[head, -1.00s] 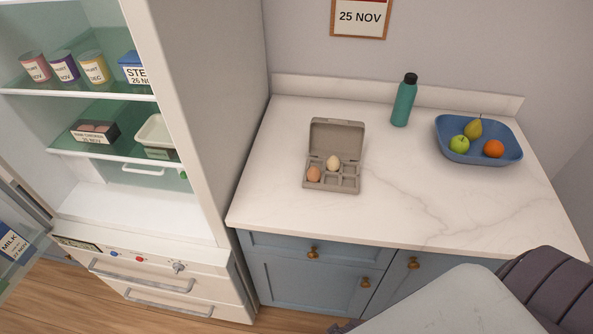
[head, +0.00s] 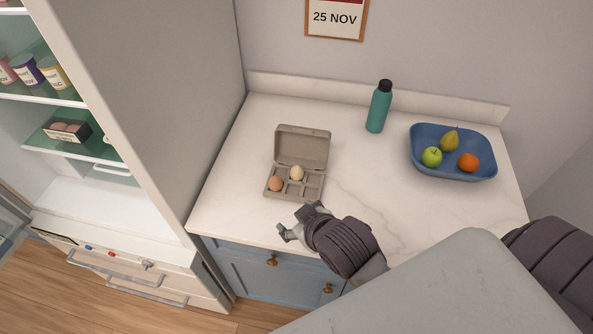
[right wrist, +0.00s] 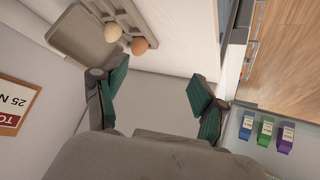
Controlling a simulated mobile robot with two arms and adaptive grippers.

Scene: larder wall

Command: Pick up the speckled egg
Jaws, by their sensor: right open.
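An open grey egg carton (head: 303,148) stands on the counter with its lid raised at the back. It holds a brown egg (head: 275,184) at front left and a cream egg (head: 296,173) behind it to the right. Speckles are too small to make out on either. My right gripper (head: 293,221) is open and empty, just in front of the carton near the counter's front edge. In the right wrist view, the brown egg (right wrist: 139,46) and the cream egg (right wrist: 112,32) lie beyond the left finger of the open gripper (right wrist: 158,78). My left gripper is out of view.
A teal bottle (head: 379,108) stands at the back of the counter (head: 350,210). A blue bowl (head: 455,172) with a pear, a green apple and an orange is at right. An open fridge (head: 150,150) stands at left. The counter between carton and bowl is clear.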

